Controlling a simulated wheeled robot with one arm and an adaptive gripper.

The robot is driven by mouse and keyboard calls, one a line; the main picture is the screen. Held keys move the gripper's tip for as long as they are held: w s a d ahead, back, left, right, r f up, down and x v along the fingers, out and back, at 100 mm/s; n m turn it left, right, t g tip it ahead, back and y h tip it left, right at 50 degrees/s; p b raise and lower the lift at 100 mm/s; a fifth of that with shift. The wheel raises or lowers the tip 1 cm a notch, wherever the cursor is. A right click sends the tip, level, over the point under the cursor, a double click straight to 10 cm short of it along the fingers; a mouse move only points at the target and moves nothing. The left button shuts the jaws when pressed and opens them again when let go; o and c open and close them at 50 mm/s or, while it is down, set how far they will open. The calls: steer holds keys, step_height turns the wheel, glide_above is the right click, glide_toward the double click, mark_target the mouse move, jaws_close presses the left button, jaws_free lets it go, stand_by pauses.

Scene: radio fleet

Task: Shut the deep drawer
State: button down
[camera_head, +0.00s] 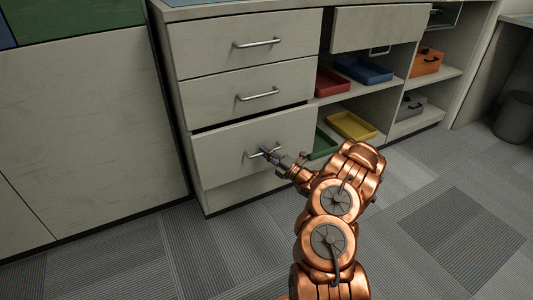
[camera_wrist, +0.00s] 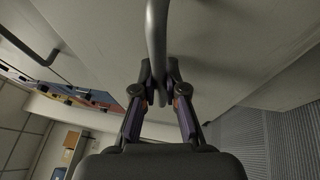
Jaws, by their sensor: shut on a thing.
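The deep drawer (camera_head: 222,152) is the lowest of the three in the left stack of the grey cabinet. It stands a little out, with a dark gap along its top edge. Its metal bar handle (camera_head: 252,154) also shows in the wrist view (camera_wrist: 157,28), running down between my fingers. My gripper (camera_head: 270,152) is at the handle, and in the wrist view its fingers (camera_wrist: 160,92) are shut on the bar. The fingertips partly hide the handle in the head view.
Two drawers (camera_head: 215,95) above look flush. Open shelves to the right hold red (camera_head: 332,82), blue (camera_head: 364,69), yellow (camera_head: 351,125) and green (camera_head: 322,144) trays, plus orange (camera_head: 427,61) and grey (camera_head: 410,105) bins. Carpeted floor (camera_head: 430,190) in front is clear. A dark waste bin (camera_head: 514,116) stands far right.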

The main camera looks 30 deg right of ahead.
steer(key=shift+w+d, duration=0.15)
steer(key=shift+w, duration=0.85)
steer(key=shift+w+d, duration=0.15)
steer(key=shift+w, duration=0.85)
steer(key=c, duration=1.2)
jaws_free()
steer(key=shift+s, duration=0.1)
steer(key=v, duration=1.1)
steer(key=shift+s+f, duration=0.15)
steer(key=shift+s, duration=0.2)
